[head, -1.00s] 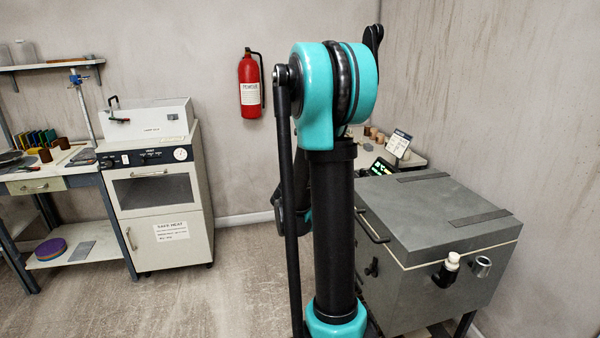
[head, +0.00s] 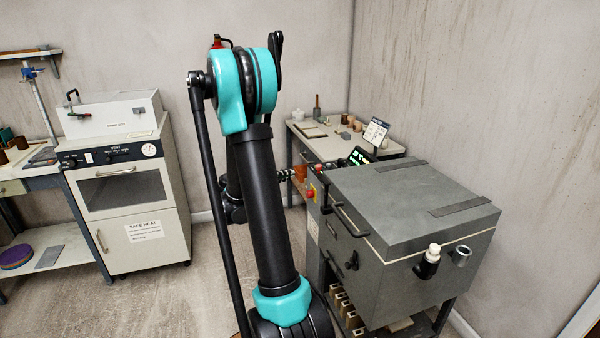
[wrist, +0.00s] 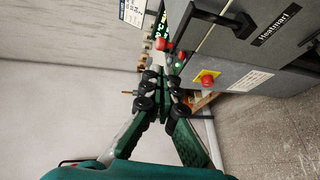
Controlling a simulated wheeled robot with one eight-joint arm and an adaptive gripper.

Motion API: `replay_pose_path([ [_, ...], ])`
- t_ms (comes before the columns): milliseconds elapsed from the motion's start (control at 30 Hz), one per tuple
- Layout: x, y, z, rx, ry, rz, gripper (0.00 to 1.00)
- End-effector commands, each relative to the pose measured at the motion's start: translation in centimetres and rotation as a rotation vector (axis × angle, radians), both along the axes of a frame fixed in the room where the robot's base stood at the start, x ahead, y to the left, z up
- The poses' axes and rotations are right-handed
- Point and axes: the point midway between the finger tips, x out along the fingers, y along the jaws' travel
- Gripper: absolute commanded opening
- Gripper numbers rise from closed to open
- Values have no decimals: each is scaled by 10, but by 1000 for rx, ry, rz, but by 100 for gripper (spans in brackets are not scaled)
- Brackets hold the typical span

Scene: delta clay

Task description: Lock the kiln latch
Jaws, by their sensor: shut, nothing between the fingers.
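The grey kiln (head: 400,220) stands at the right in the head view with its lid down. A dark latch-like knob (head: 352,261) is on its front face, below the lid seam; whether it is locked cannot be told. A black bar handle (head: 349,220) sits above it, and the kiln's handle also shows in the wrist view (wrist: 222,19). My gripper (wrist: 163,85) is shut and empty beside the kiln's control side, apart from the knob. In the head view my arm hides most of it. I cannot pick out the latch in the wrist view.
A red stop button on a yellow plate (wrist: 207,79) is on the panel near my gripper. A back table (head: 300,128) holds small pots and a sign. Moulds (head: 345,305) sit under the kiln. A white oven (head: 130,195) stands left, with open floor between.

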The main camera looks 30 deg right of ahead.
Motion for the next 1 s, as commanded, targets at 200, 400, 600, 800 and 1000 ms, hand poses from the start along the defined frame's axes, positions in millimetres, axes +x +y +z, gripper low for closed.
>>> replay_pose_path([
  [200,7,-35,-7,0,-1,-4,0],
  [400,16,-73,-14,0,0,-4,0],
  [600,24,-105,-20,0,0,-3,0],
  [800,29,-123,-24,0,-1,-1,0],
  [1000,31,-128,-25,0,0,1,0],
])
